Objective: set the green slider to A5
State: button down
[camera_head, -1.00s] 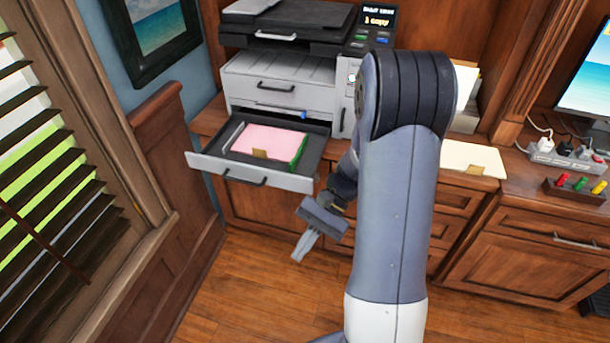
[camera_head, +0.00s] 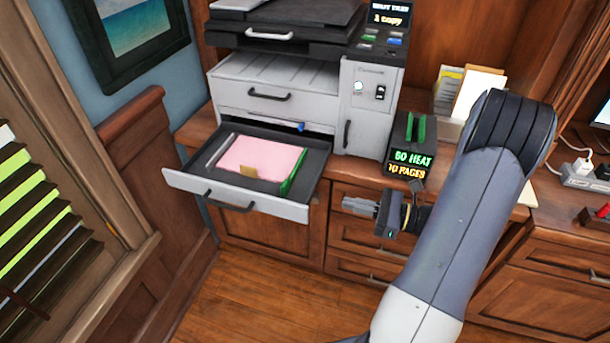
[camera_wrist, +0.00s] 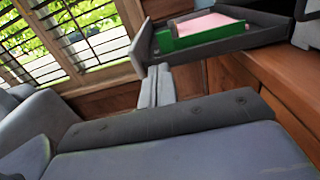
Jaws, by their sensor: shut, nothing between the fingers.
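The green slider (camera_head: 293,172) stands at the right side of the pink paper (camera_head: 262,158) in the printer's open lower tray (camera_head: 206,183). In the wrist view the green slider (camera_wrist: 203,36) shows as a green bar along the tray's near side. Any size marks, such as A5, are too small to read. My gripper (camera_head: 345,205) is shut and empty, to the right of the tray's front panel and in front of the drawers, pointing left. It is apart from the slider. In the wrist view the gripper fingers (camera_wrist: 157,86) point toward the tray.
The printer (camera_head: 290,85) stands above the tray. A small device with a lit "60 HEAT, 10 PAGES" display (camera_head: 410,164) sits right of it. A paper holder (camera_head: 470,95) is behind my arm. A window with blinds (camera_head: 35,230) is at left. The floor before the drawers is clear.

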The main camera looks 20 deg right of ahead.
send_near(286, 186)
jog(key=x, duration=0.7)
dwell(0.5)
jog(key=shift+w+a, duration=0.35)
jog(key=shift+a, duration=0.05)
